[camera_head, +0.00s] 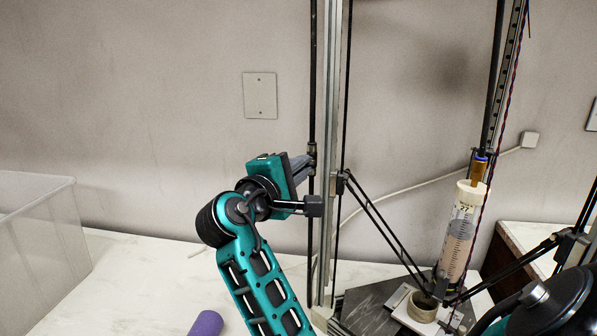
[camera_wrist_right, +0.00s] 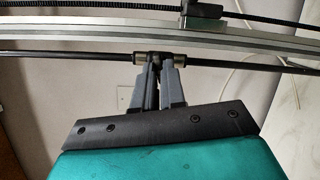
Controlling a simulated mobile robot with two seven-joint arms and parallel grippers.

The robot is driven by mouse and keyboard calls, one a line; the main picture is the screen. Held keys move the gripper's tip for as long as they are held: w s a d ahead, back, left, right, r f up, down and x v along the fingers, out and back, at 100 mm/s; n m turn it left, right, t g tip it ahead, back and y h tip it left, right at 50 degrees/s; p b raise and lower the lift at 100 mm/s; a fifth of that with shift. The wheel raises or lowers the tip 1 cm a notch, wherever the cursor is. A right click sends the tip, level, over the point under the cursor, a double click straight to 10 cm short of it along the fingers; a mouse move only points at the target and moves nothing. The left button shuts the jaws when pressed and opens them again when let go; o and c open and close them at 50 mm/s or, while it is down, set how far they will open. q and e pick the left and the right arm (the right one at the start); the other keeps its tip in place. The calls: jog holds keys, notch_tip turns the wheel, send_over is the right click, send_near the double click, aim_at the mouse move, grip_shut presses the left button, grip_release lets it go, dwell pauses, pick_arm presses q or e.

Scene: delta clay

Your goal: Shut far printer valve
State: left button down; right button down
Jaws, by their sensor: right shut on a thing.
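The far printer valve (camera_wrist_right: 158,57) is a small dark fitting between two silver collars on a thin black line, seen in the right wrist view. My right gripper (camera_wrist_right: 157,82) is shut on it, with both grey fingers closing at the fitting. In the head view my right gripper (camera_head: 302,164) reaches the black line beside the printer's upright rail (camera_head: 331,130) from the left. The valve is mostly hidden there by the fingers, and its handle angle cannot be made out. My left gripper is not in view.
The printer's syringe (camera_head: 462,235) hangs at the right above a small clay pot (camera_head: 423,306), with thin black rods around it. A clear bin (camera_head: 40,235) stands at the left. A purple cylinder (camera_head: 206,324) lies on the white table (camera_head: 140,280).

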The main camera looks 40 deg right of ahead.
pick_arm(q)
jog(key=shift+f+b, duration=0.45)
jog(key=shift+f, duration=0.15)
pick_arm(e)
jog(key=shift+f+m, duration=0.1)
jog(key=shift+m, duration=1.5)
jog(key=c, duration=1.2)
grip_release()
